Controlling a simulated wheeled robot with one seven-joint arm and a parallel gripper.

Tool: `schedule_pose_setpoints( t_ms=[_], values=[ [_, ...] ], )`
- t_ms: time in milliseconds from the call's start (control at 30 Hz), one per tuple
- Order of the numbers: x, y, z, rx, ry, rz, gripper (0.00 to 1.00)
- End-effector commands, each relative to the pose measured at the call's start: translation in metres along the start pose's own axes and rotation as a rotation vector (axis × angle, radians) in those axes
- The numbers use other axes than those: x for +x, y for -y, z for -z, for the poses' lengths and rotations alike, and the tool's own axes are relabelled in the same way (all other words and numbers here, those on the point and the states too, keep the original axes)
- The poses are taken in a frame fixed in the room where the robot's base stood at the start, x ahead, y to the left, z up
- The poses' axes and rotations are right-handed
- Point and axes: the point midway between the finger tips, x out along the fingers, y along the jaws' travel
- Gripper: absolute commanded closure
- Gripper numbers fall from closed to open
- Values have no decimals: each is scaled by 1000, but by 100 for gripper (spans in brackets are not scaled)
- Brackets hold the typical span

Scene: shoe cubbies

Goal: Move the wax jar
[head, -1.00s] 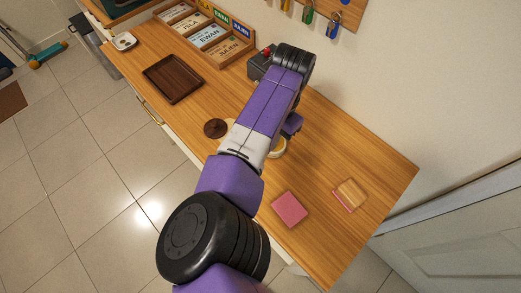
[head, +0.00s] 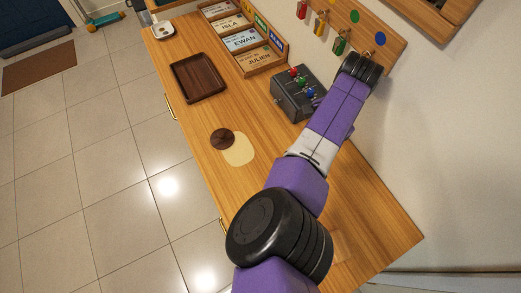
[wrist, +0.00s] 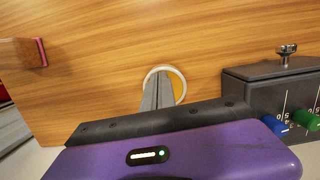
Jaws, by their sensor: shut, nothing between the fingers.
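The wax jar (wrist: 180,84) shows in the wrist view as a round pale rim around a yellow inside, on the wooden top. My gripper (wrist: 158,80) has its grey fingers together and empty, and they cover part of the jar in that view. I cannot tell whether they touch it. In the head view the jar and my fingers are hidden behind my purple arm.
A dark round object (head: 222,138) lies at the edge of a cream patch (head: 240,151). A brown tray (head: 198,78), a grey box with coloured knobs (head: 291,101) and a name-card rack (head: 262,64) are farther along. A wooden block (wrist: 20,53) shows at left.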

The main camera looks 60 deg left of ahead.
Motion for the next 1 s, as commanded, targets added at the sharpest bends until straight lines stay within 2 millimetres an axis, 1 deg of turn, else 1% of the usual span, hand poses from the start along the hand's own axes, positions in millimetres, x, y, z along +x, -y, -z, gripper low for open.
schedule_pose_setpoints(
  t_ms=[33,267,400,767,1000],
  values=[
    [14,-6,7,6,0,-8,100],
    [11,-7,22,7,-1,-10,100],
    [9,-9,27,8,-1,-12,100],
    [6,-9,27,8,-2,-13,100],
    [-11,-8,24,7,-3,-12,100]
  ],
)
